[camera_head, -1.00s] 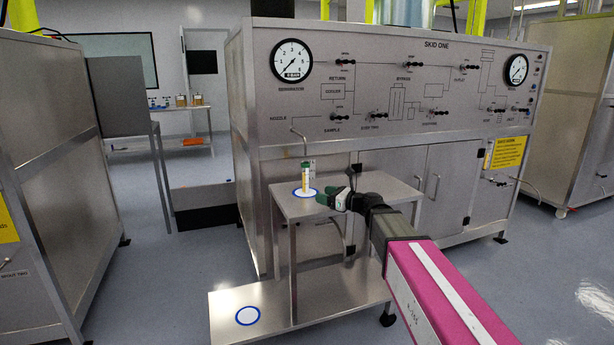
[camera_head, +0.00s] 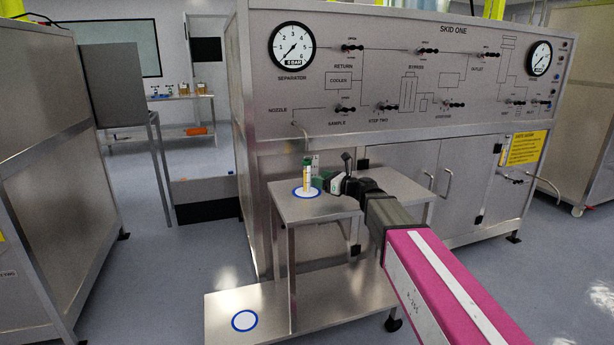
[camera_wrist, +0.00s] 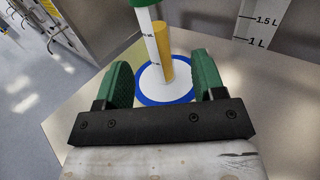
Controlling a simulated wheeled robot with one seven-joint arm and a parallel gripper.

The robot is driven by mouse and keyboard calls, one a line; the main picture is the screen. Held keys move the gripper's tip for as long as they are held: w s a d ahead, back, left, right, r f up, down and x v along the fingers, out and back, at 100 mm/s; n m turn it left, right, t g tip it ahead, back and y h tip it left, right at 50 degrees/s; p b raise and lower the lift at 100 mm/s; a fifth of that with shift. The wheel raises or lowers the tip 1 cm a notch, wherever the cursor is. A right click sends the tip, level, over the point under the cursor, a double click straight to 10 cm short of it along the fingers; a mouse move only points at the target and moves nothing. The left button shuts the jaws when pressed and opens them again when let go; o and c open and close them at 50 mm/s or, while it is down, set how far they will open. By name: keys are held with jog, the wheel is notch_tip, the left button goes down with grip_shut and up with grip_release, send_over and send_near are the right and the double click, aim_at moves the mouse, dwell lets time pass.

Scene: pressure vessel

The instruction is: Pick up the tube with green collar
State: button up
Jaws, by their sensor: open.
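The tube with the green collar (camera_head: 307,182) stands upright on a white disc with a blue rim (camera_head: 297,193), on the top of a small steel stand (camera_head: 345,207). The tube has yellow content and a white strip. In the wrist view the tube (camera_wrist: 164,66) shows between and beyond my two green fingertips, and its green collar is cut off at the top edge. My gripper (camera_wrist: 163,75) is open and empty. In the head view my gripper (camera_head: 325,182) is at the tube's right side, close to it; I cannot tell whether they touch.
The skid panel (camera_head: 400,75) with gauges and valve handles rises behind the stand. A thin bent nozzle pipe (camera_head: 303,133) hangs just above the tube. A second blue-ringed disc (camera_head: 244,320) lies bare on the stand's lower shelf. A cabinet (camera_head: 50,190) stands at left.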

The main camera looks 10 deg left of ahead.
aim_at(307, 177)
jog(key=shift+f+x, duration=0.15)
jog(key=shift+x, duration=1.45)
jog(key=shift+f+x, duration=0.15)
jog(key=shift+x, duration=1.45)
jog(key=shift+s, duration=0.15)
jog(key=c, duration=1)
